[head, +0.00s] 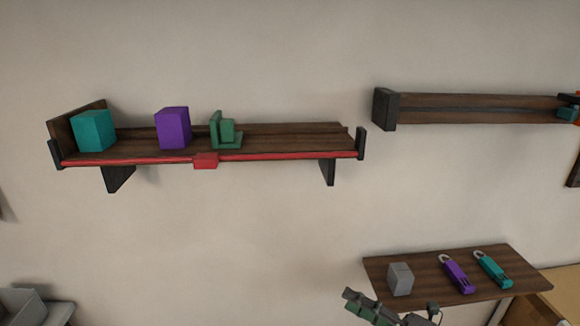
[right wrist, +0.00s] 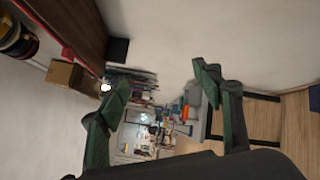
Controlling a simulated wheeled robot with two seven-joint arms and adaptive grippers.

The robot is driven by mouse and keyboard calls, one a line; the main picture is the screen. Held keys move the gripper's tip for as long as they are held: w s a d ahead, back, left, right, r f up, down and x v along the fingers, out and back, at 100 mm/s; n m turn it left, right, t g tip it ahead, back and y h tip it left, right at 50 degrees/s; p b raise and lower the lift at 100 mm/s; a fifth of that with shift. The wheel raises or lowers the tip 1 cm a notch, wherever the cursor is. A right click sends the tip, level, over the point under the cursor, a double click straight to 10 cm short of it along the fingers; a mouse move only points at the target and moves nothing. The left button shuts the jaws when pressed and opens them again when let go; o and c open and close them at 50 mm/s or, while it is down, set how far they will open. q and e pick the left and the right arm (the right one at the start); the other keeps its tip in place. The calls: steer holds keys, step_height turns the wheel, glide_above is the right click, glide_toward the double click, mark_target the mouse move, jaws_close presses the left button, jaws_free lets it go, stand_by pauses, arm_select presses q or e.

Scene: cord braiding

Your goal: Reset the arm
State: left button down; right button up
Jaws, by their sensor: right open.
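My right gripper (head: 396,310) is at the bottom edge of the head view, in front of the lower right wooden board. In the right wrist view, its two green fingers (right wrist: 163,85) are spread wide, with nothing between them. The gripper is open and empty. Most of my right arm is outside the head view. My left gripper is not in view.
A wall shelf (head: 270,141) holds a teal block (head: 93,131), a purple block (head: 173,128) and a green bracket (head: 224,131). A red slider (head: 206,161) sits on its front. The lower board (head: 425,267) holds a grey block (head: 400,279), purple tag (head: 457,275) and teal tag (head: 493,270).

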steer(key=w+d+f+m+t+h, duration=0.1)
steer(key=d+f+m+t+h, duration=0.1)
steer(key=d+m+t+h, duration=0.55)
steer(key=w+d+f+m+t+h, duration=0.25)
steer(key=d+m+h, duration=0.25)
steer(key=d+m, duration=0.65)
steer(key=s+d+f+m+g+h, duration=0.3)
steer(key=s+d+f+m+g, duration=0.15)
steer(key=f, duration=0.55)
steer(key=s+d+f+m+g+h, duration=0.35)
steer(key=f+m, duration=0.25)
steer(key=f, duration=0.4)
steer(key=s+a+f+m+g+y, duration=0.2)
steer(key=s+a+f+g, duration=0.25)
steer(key=s+f, duration=0.65)
steer(key=s+a+f+m+g+y, duration=0.1)
steer(key=s+a+f+m+g, duration=0.3)
steer(key=s+f, duration=0.7)
steer(key=s+f+n+g, duration=0.1)
steer(key=s+f, duration=0.1)
steer(key=f, duration=1.2)
steer(key=s+f+n+g, duration=0.1)
steer(key=s+f+n, duration=0.1)
steer(key=f, duration=1.3)
steer(key=s+f+g, duration=0.1)
steer(key=s+f, duration=1.4)
steer(key=s, duration=0.4)
steer(key=shift+d+f+y, duration=0.15)
steer(key=shift+f+y, duration=0.25)
